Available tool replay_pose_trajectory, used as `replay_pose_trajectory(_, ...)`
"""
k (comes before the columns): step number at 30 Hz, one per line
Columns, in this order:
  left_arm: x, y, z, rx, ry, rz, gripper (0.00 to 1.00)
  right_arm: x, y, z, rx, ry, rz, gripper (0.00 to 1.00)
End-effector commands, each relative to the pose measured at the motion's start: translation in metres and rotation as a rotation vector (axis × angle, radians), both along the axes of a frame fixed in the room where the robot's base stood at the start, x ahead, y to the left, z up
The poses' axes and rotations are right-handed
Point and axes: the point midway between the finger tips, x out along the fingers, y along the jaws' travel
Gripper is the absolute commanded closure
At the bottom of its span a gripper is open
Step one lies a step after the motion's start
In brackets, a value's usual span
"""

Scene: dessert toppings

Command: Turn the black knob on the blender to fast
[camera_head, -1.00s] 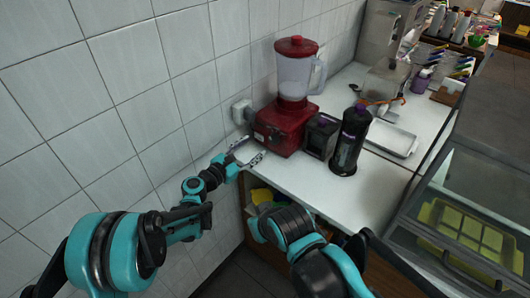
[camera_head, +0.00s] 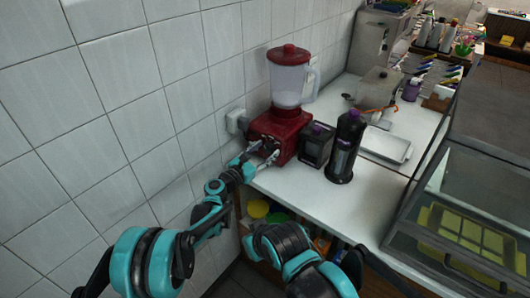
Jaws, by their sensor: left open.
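The blender has a red base (camera_head: 283,131), a clear jug (camera_head: 291,84) and a red lid, and stands upright on the white counter against the tiled wall. My left gripper (camera_head: 263,155) is open, with its fingers at the front of the red base. The black knob cannot be made out clearly; it is small and lies around the fingertips. I cannot tell whether the fingers touch it. My right arm (camera_head: 290,255) shows at the bottom middle, but its gripper is not visible.
A black box (camera_head: 316,145) and a tall dark bottle (camera_head: 345,148) stand just right of the blender. A metal tray (camera_head: 386,145) lies behind them. A glass display case (camera_head: 465,200) is at the right. The front counter (camera_head: 310,190) is clear.

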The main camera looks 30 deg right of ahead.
Motion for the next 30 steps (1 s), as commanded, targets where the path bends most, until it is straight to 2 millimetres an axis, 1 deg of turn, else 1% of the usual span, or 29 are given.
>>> replay_pose_trajectory(3,-0.0001,0.0003,0.0003,0.0,0.0,0.0,0.44,0.0,0.0,0.0003,0.0,0.0,0.0,1.0)
replay_pose_trajectory(5,-0.0001,0.0003,0.0002,0.0,0.0,0.0,0.59,0.0,0.0,0.0003,0.0,0.0,0.0,1.0)
replay_pose_trajectory(6,-0.0002,0.0004,0.0002,0.0,0.0,0.0,0.7,0.0,0.0,0.0003,0.0,0.0,0.0,1.0)
replay_pose_trajectory(9,-0.0002,0.0004,0.0002,0.0,0.0,0.0,0.94,0.0,0.0,0.0003,0.0,0.0,0.0,1.0)
replay_pose_trajectory(20,-0.0003,0.0004,0.0001,0.013,-0.032,0.0,0.94,0.0,0.0,0.0,0.0,0.0,0.0,1.0)
replay_pose_trajectory(26,-0.0004,0.0002,-0.0001,0.053,-0.128,0.0,0.93,0.0,0.0,-0.0007,0.0,0.0,0.0,1.0)
replay_pose_trajectory(30,-0.0006,0.0001,-0.0002,0.097,-0.234,0.0,0.93,0.0,0.0,-0.0014,0.0,0.0,0.0,1.0)
